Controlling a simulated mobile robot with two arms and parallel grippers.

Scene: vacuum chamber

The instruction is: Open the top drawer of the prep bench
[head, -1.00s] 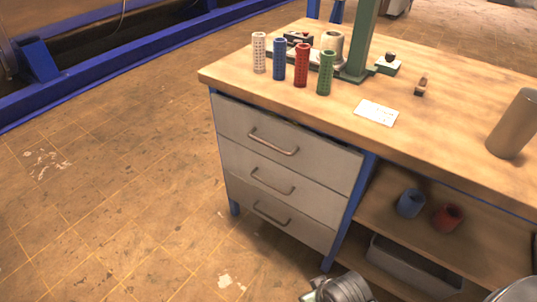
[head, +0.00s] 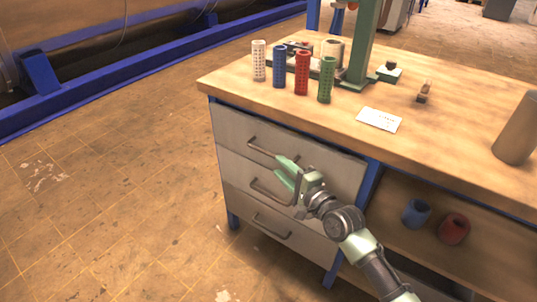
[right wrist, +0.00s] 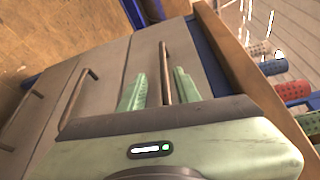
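The prep bench (head: 440,135) has a stack of three grey drawers under its wooden top. The top drawer (head: 232,127) looks closed, its front in line with those below. Its bar handle (head: 260,149) also shows in the right wrist view (right wrist: 164,65). My right gripper (head: 281,167) is at the right part of this handle. In the right wrist view my right gripper (right wrist: 160,88) is open, with one green finger on each side of the bar and gaps visible. The handle's near end is hidden behind the gripper body. My left gripper is not in view.
White, blue, red and green perforated cylinders (head: 302,73) stand on the bench top near its left end, above the drawers. A paper card (head: 380,119) lies nearby. The floor (head: 120,220) left of the drawers is clear.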

